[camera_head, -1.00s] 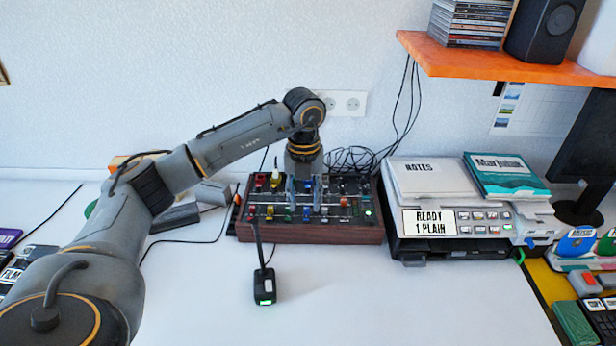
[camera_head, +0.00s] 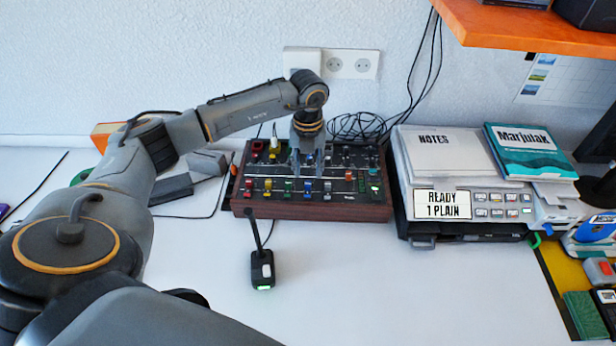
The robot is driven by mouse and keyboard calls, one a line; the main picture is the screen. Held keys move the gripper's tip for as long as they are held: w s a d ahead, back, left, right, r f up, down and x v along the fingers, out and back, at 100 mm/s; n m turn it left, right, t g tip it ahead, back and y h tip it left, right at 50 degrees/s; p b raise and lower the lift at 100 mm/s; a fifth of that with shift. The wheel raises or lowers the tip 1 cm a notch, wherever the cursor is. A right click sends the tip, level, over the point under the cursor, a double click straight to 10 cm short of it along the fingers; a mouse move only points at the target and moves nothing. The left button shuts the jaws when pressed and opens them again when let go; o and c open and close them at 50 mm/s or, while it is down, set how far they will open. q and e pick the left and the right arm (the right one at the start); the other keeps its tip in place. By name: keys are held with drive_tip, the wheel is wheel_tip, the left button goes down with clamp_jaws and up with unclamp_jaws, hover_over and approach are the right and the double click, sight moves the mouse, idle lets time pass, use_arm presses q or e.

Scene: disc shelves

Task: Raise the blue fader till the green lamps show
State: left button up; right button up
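The mixer (camera_head: 310,210), a dark red-brown box with rows of coloured knobs, stands on the white table near the wall. Blue knobs (camera_head: 307,187) show in its front row; which one is the blue fader I cannot tell. A small green light (camera_head: 374,189) shows at the mixer's right; I cannot make out its lamps clearly. My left gripper (camera_head: 307,172) points down over the middle of the mixer. Its two grey fingers stand apart, with no object visibly held between them. The fingers hide part of the panel behind them. My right gripper is out of view.
A black device with a green light (camera_head: 262,270) stands in front of the mixer. A printer-like machine (camera_head: 470,205) bearing notes and a book (camera_head: 530,150) is close on the right. An orange shelf (camera_head: 540,30) hangs upper right. The table's front middle is clear.

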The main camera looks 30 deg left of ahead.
sight(308, 183)
use_arm(q)
drive_tip(key=shift+f, duration=2.5)
clamp_jaws()
